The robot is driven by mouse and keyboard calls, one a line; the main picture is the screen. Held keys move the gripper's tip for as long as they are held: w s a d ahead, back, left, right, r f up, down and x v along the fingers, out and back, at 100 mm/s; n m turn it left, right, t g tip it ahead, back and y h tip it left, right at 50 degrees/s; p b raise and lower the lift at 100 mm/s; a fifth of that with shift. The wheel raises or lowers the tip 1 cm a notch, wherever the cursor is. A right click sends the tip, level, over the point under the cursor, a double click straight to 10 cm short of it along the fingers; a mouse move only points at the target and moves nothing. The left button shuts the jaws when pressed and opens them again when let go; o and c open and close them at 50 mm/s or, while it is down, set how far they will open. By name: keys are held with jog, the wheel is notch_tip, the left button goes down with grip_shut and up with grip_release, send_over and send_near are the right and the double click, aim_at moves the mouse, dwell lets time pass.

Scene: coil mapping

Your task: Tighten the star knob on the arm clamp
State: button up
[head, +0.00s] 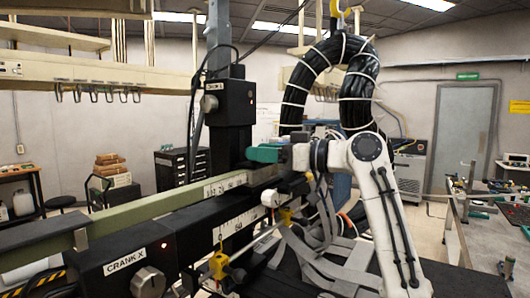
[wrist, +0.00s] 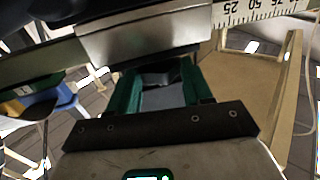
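My gripper (head: 262,153) has green fingers and is at the black and metal clamp area beside the black column, in the middle of the head view. In the wrist view my gripper (wrist: 160,82) shows its two green fingers well apart, with a grey surface visible through the gap. A small dark shape lies near the fingertips, under a shiny metal block (wrist: 150,42). I cannot tell whether this shape is the star knob. No star knob is clearly seen; the clamp's near side is partly hidden by my gripper.
A long pale green beam (head: 140,212) runs left from the column (head: 230,112). Below it is a black rail marked CRANK X with a round metal knob (head: 148,282). A white scale (wrist: 262,12) is close at the upper right. Black cables loop above my arm.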

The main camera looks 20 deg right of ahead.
jog(key=c, duration=0.6)
